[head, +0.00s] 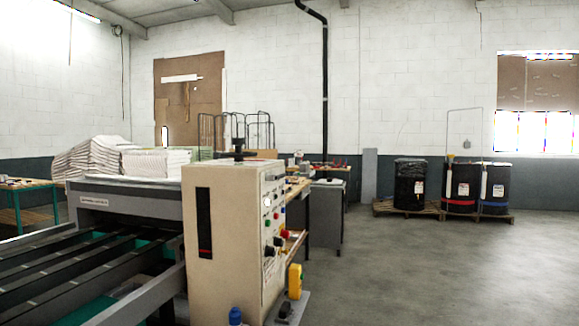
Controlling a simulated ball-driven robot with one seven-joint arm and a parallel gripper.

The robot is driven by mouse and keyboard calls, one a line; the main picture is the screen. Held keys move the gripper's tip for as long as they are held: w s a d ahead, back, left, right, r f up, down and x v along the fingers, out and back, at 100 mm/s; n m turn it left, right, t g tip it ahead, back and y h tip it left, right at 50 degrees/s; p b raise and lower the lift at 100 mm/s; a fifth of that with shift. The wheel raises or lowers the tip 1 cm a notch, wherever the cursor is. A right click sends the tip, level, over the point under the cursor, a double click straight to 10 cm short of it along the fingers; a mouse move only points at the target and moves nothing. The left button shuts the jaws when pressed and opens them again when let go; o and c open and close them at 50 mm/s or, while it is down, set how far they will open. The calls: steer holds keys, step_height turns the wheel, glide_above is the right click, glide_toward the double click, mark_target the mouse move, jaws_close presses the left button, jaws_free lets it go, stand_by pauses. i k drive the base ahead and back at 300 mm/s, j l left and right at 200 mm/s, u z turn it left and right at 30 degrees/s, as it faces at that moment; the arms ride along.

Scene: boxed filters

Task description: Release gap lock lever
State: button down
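I cannot make out which part is the gap lock lever. A beige control cabinet (222,235) stands at the end of a machine, with a black strip on its front. Its right side face carries several small coloured buttons and black knobs (268,250). A dark upright knob or post (239,149) shows at the top of the cabinet; whether it stands on it or behind it is hard to tell. A yellow part (295,281) sits low at the cabinet's right. My gripper is not in view.
A machine bed with dark rails (80,270) fills the lower left. Stacked pale sheets or sacks (95,158) lie behind it. A bench (328,182) stands behind the cabinet. Black drums (409,186) stand on pallets at the back right. The grey floor (430,270) at right is clear.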

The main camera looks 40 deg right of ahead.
mark_target(269, 177)
steer(key=i+l+z, duration=0.2)
steer(key=i+l, duration=0.35)
steer(key=l, duration=0.15)
steer(key=i+l+z, duration=0.25)
steer(key=i+l, duration=0.35)
steer(key=i+l+z, duration=0.2)
steer(key=i+l, duration=0.3)
steer(key=i, duration=0.2)
